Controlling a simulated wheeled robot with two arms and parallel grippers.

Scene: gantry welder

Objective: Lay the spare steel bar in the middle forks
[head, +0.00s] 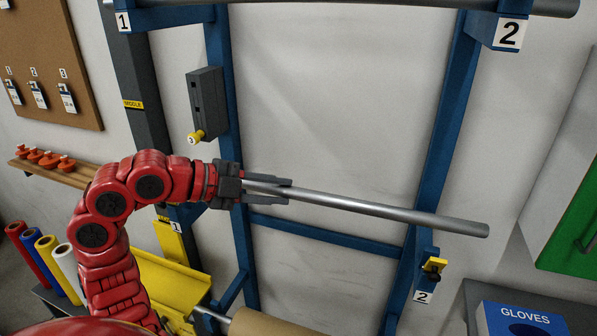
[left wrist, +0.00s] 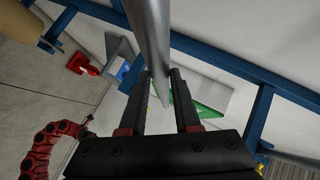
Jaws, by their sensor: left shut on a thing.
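My left gripper (head: 284,190) is shut on the steel bar (head: 400,213), a grey round rod. The bar sticks out to the right, its far end slightly lower, in front of the blue rack. In the left wrist view the bar (left wrist: 150,35) runs up from between the fingers (left wrist: 160,85). The matching left fork cannot be made out. A red arm, likely my right, shows in the left wrist view; its gripper (left wrist: 87,122) is too small to read.
Another grey bar (head: 370,4) spans the rack's top between the "1" and "2" labels. A brown roll (head: 270,324) lies low in front. A grey box (head: 206,100) with a yellow knob hangs at the left upright. A blue gloves box (head: 520,318) stands at lower right.

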